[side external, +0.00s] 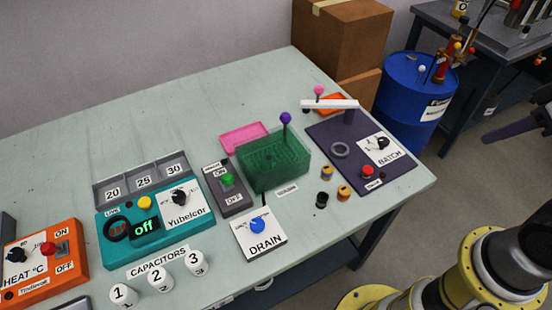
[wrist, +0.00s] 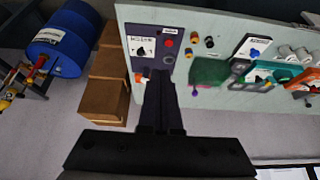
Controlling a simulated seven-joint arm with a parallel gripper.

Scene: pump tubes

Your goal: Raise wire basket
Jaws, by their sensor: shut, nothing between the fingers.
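The wire basket is a green mesh box (side external: 272,162) on the pale table, with an upright rod topped by a purple ball (side external: 285,118). The wrist view shows the basket (wrist: 208,72) as a green patch right of my fingers, with the purple ball (wrist: 194,92) beside it. My gripper (side external: 487,138) is at the right edge of the side view, off the table and well away from the basket. Its dark fingers are shut and empty, pointing towards the table in the wrist view (wrist: 160,78).
A dark batch panel (side external: 330,140) with a white bar across its post stands right of the basket. A drain panel (side external: 258,232), ON/OFF switch box (side external: 229,190) and pink tray (side external: 244,138) surround it. Small dark and yellow fittings (side external: 324,199) stand in front. The table's back left is clear.

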